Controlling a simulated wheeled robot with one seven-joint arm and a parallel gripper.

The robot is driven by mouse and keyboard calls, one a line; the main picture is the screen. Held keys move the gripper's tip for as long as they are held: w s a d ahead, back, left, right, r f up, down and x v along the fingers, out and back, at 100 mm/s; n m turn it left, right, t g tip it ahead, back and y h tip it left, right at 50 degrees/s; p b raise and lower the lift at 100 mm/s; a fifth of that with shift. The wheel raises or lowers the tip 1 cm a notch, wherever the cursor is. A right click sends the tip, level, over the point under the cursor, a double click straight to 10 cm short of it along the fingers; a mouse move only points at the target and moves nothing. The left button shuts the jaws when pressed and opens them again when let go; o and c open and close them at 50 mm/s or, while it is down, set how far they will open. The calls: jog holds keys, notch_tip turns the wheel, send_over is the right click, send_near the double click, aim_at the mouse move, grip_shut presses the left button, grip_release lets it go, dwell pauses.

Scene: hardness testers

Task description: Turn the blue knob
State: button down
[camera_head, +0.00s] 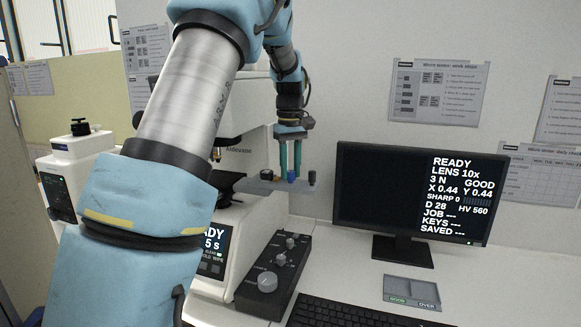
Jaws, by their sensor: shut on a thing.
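The blue knob (291,179) stands on a small grey plate (268,187) at the side of the white tester. Only a little of the knob shows below my fingertips. My gripper (290,174) points straight down over the plate, its two teal fingers shut on the blue knob. A black knob (312,177) stands just right of it on the same plate. Another small dark knob (267,174) stands on the left. My arm crosses the left half of the view and hides much of the tester.
A black control box (274,272) with several grey knobs sits on the table in front. A monitor (412,192) reading READY stands on the right, with a keyboard (345,314) and a small grey tray (411,287) before it. Another white device (72,170) stands at the left.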

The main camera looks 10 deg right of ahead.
aim_at(291, 171)
jog(key=shift+w+r+n, duration=0.1)
jog(key=shift+n, duration=1.2)
jog(key=shift+n+p, duration=0.3)
jog(key=c, duration=0.6)
grip_release()
notch_tip(291, 171, up, 11)
jog(key=b, duration=0.3)
